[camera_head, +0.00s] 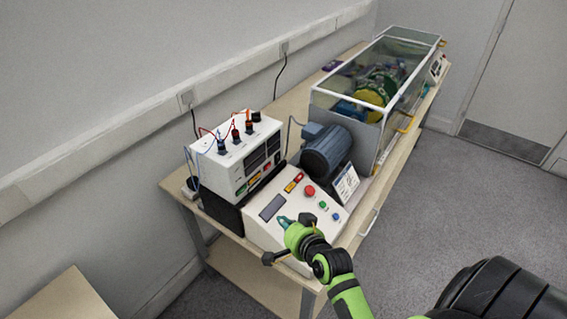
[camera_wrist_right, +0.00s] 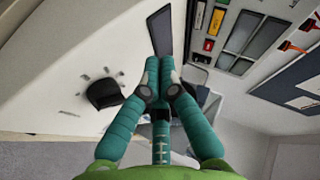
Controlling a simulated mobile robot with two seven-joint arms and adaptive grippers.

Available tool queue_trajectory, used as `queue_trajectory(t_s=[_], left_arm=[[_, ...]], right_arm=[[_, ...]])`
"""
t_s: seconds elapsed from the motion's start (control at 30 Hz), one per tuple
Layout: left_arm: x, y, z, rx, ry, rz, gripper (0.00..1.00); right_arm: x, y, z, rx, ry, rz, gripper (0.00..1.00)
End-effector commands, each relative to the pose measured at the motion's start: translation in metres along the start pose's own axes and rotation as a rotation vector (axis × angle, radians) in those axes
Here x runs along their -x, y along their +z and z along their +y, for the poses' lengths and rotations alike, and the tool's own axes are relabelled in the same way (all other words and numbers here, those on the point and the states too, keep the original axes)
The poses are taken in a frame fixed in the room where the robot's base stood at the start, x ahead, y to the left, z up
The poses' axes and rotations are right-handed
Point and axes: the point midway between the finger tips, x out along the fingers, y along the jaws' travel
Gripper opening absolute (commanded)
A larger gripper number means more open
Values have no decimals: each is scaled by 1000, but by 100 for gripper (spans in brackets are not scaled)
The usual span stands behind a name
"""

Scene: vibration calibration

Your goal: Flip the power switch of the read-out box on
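The white box with cables plugged into its top (camera_head: 228,165) looks like the read-out box. It stands on the bench at the left, with dark displays and small green, yellow and red patches on its front. In the right wrist view its front (camera_wrist_right: 236,40) is upside down at the upper right. I cannot make out which part is the power switch. My right gripper (camera_head: 284,221) is over the lower part of the sloped white console (camera_head: 262,232), apart from the read-out box. In the wrist view its teal fingers (camera_wrist_right: 160,68) meet at the tips, with nothing visible between them. My left gripper is not in view.
The console has a dark display (camera_head: 272,207), a red button (camera_head: 309,191) and smaller buttons. A blue-grey motor (camera_head: 327,150) and a clear-walled enclosure (camera_head: 345,92) stand farther along the bench. Grey floor (camera_head: 440,200) lies open at the right.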

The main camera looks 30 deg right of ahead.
Motion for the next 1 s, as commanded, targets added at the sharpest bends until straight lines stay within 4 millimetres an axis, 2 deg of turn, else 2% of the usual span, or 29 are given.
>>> queue_trajectory(t_s=[0.03,0.2,0.4,0.53,0.87,1.0], left_arm=[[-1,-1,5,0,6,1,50],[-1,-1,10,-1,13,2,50],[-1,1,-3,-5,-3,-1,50],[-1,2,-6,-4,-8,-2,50],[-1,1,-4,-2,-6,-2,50],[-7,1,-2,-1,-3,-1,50]], right_arm=[[-9,-13,0,-88,-26,57,0],[-25,-57,7,-382,-121,256,0],[-28,-89,19,-597,-198,409,0],[-27,-95,22,-642,-216,443,0],[-28,-95,22,-643,-217,444,0],[-36,-99,22,-641,-219,446,0]])
